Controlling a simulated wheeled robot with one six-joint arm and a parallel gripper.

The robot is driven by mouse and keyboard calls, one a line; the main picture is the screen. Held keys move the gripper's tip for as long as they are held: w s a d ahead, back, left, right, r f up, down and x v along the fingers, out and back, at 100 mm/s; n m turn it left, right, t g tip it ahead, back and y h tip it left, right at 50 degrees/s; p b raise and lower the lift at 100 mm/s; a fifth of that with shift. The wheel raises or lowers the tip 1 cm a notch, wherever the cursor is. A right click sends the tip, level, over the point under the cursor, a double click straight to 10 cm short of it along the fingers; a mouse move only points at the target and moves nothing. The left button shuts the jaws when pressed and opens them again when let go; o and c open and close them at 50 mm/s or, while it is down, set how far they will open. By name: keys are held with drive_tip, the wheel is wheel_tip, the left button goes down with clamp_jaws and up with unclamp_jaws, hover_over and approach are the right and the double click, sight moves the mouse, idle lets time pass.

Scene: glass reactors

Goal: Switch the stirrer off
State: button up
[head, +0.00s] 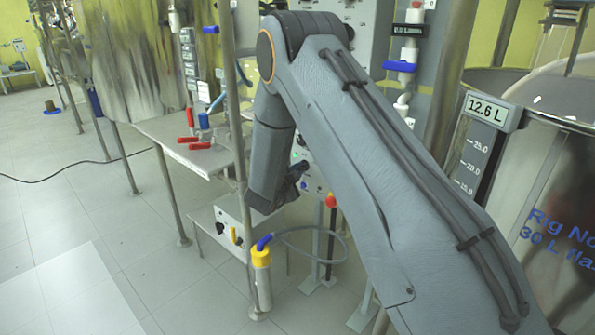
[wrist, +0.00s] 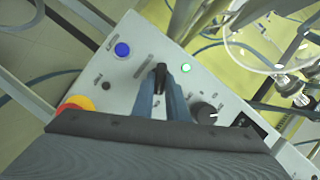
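The grey control panel (wrist: 135,75) fills the middle of the wrist view, tilted in the picture. A black switch handle (wrist: 160,72) stands on it, beside a lit green lamp (wrist: 186,68). My gripper (wrist: 161,90) reaches to the panel with its two blue-grey fingers on either side of this handle. The fingers are apart, but I cannot tell whether they press on the handle. In the head view my gripper (head: 298,178) is small and dark against the panel, partly behind my arm.
The panel also carries a blue button (wrist: 122,50), a black dial (wrist: 205,112) and a red-and-yellow emergency stop (wrist: 76,104), partly hidden by my gripper body. Open floor lies left.

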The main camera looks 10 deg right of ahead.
clamp_jaws()
drive_tip(key=shift+r+n+g+p, duration=0.15)
drive_tip(key=shift+n+g+p, duration=0.35)
drive_tip(key=shift+n+p, duration=0.35)
drive_tip(key=n+g+p, duration=0.1)
drive_tip(key=n, duration=0.1)
drive_tip(key=n+g+h+p, duration=0.1)
drive_tip(key=n, duration=0.1)
drive_tip(key=n+g+h+p, duration=0.1)
drive_tip(key=n+g, duration=0.1)
drive_tip(key=shift+w+a+n, duration=0.25)
drive_tip(key=shift+w, duration=0.1)
drive_tip(key=o, duration=0.7)
unclamp_jaws()
drive_tip(key=shift+r, duration=0.1)
drive_tip(key=shift+o, duration=0.2)
